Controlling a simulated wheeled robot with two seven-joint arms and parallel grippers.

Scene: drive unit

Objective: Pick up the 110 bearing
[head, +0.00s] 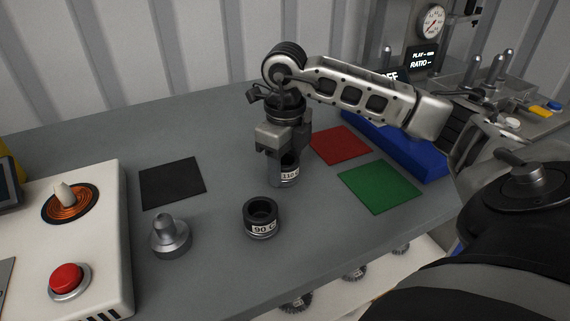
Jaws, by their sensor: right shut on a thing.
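The bearing labelled 110 (289,176) is a dark cylinder with a white label, near the middle of the grey table in the head view. My right gripper (284,157) points down over it and is shut on it; its fingers hide the upper part. I cannot tell whether the bearing touches the table or hangs just above it. A second dark bearing labelled 90 (262,219) stands upright in front of it, apart from the gripper. My left gripper is not in view.
A grey knobbed part (170,238) stands left of the 90 bearing. Black (172,183), red (340,145) and green (379,187) mats lie on the table (215,275). A white control box (100,215) with a red button is at left. A blue block (415,150) and a gauge (431,22) are at right.

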